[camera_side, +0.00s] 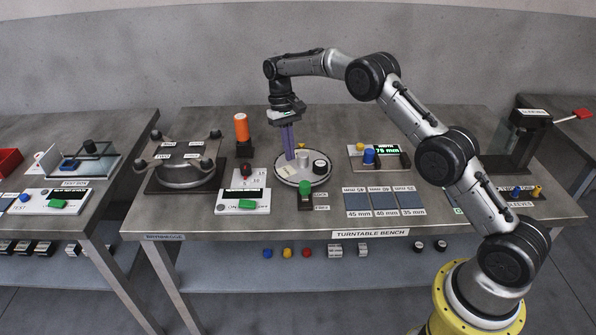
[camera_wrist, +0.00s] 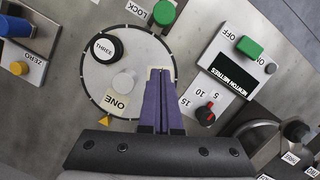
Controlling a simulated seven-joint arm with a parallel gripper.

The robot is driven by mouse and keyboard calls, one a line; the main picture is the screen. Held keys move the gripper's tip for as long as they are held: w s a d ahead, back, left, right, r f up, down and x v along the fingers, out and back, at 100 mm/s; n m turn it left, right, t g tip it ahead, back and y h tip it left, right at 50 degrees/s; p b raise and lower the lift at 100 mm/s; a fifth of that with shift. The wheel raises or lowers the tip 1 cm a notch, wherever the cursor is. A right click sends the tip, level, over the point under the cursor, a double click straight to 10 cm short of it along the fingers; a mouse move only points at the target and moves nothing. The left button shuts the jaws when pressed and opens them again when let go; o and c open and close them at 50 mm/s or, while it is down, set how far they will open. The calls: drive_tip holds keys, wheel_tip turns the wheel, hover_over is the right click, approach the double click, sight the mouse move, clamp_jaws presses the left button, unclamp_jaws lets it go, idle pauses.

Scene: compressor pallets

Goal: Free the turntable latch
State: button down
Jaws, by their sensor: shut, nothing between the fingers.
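The turntable latch's green knob (camera_side: 305,187) stands on a dark base at the front edge of the turntable. In the wrist view the green knob (camera_wrist: 164,12) is at the top edge, next to the word LOCK. The turntable (camera_side: 318,180) is a pale round disc; in the wrist view the disc (camera_wrist: 98,80) bears labels ONE and THREE, a black-ringed piece and a white knob. My gripper (camera_side: 291,158) has purple fingers pointing down over the disc, behind the latch. The fingers (camera_wrist: 160,72) are shut and empty, over a small pale block; contact cannot be told.
A newton-metres panel (camera_side: 258,196) with a green switch and a red-marked dial (camera_wrist: 205,113) stands left of the turntable. Blue-grey pads (camera_side: 385,202) lie front right. A 75 mm display panel (camera_side: 388,152) stands behind them. An orange cylinder (camera_side: 241,127) stands at the back.

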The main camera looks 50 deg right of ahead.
sight(294, 179)
drive_tip(key=x, duration=0.3)
drive_tip(key=shift+s+f, duration=0.1)
drive_tip(key=shift+f, duration=0.25)
drive_tip(key=shift+s+a+f, duration=0.15)
drive_tip(key=shift+s, duration=0.2)
drive_tip(key=shift+s+a, duration=0.25)
drive_tip(key=shift+s, duration=0.55)
drive_tip(key=shift+s+a, duration=0.25)
drive_tip(key=shift+s, duration=0.5)
drive_tip(key=shift+s+a, duration=1.3)
